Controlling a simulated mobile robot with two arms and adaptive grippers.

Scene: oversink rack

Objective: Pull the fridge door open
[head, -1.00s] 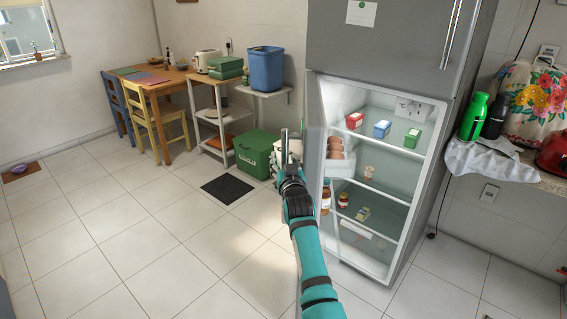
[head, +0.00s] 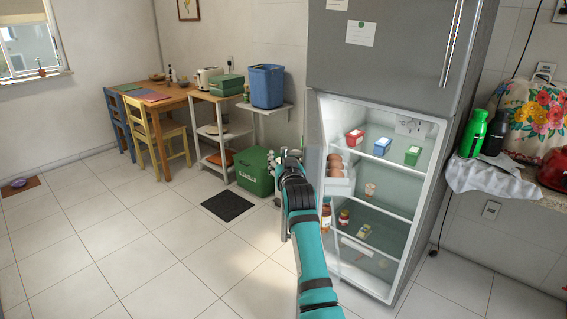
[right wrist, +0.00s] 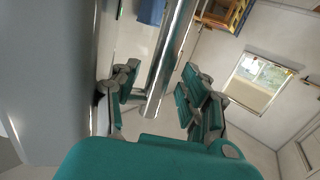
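The grey fridge's lower door (head: 314,135) stands wide open to the left, seen nearly edge-on in the head view. Its inner shelf holds eggs (head: 336,160). My right gripper (head: 290,158) is at the outer side of the door, by its handle; my arm hides part of the door. In the right wrist view the long metal handle (right wrist: 168,62) runs between the two teal fingers (right wrist: 160,100). The fingers are spread, with a gap on the right of the handle; the left finger is close to it, contact unclear. My left gripper is not in view.
The fridge interior (head: 385,190) shows shelves with small cartons and jars. A green bin (head: 255,172), a white shelf unit (head: 213,140) and a blue tub (head: 267,86) stand behind the door. A dark mat (head: 228,206) lies on the tiles. Floor at left is clear.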

